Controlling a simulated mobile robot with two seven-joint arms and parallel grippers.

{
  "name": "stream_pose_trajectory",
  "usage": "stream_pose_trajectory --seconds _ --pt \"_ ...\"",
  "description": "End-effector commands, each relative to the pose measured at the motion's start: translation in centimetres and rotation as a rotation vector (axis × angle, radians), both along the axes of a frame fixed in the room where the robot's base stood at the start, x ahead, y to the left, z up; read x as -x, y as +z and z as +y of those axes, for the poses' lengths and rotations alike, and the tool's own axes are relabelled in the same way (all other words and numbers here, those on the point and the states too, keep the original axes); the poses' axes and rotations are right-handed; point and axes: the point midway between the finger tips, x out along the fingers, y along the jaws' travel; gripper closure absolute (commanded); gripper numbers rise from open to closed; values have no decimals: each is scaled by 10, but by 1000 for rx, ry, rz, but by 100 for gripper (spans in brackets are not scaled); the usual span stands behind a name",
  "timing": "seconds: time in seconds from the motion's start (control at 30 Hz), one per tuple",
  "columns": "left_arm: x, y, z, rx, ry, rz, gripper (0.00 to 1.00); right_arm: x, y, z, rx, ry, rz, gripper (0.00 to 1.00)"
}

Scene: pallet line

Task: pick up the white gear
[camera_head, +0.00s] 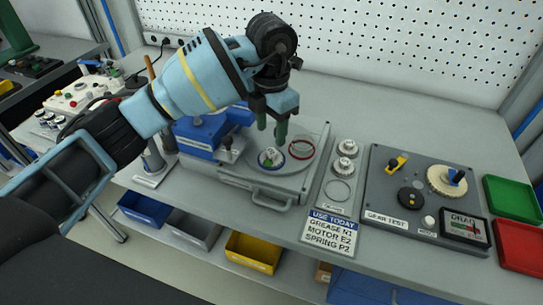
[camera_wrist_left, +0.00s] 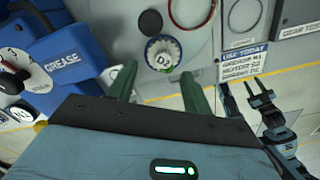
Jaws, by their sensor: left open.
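A small white gear-like disc marked "D3" (camera_wrist_left: 162,53) lies on the grey fixture in the left wrist view. In the head view it appears as a white round piece inside a blue ring (camera_head: 271,158). Two more small white gears, a rear one (camera_head: 347,147) and a front one (camera_head: 344,166), sit on a narrow grey tray to the right. My left gripper (camera_head: 272,129) is open and empty above the fixture. In the left wrist view its green fingers (camera_wrist_left: 160,88) point toward the D3 disc, apart from it. A dark forked shape (camera_wrist_left: 260,100) at right looks like my right gripper.
A red ring (camera_head: 300,149) lies beside the disc. A blue grease unit (camera_head: 200,137) stands left. The gear test panel (camera_head: 395,212) with a large cream gear (camera_head: 447,180) is right, beside green (camera_head: 510,194) and red (camera_head: 520,246) trays. The rear bench is clear.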

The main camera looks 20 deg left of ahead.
Motion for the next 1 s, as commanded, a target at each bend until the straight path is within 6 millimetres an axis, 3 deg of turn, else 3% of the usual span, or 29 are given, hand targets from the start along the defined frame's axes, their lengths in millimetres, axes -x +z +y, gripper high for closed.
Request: stream_pose_trajectory --seconds 0.23,0.57,0.87,1.0 --pt "2 -10 -1 2 -1 1 50 -1 2 0 -1 0 -3 60" --pt "8 -50 -3 1 0 0 50 -4 6 0 -1 0 -11 60" --pt "7 -55 -3 2 0 -3 50 -2 5 1 -2 -3 -7 60" --pt "7 -55 -3 2 -1 -3 68 0 5 1 -3 -3 -3 60"
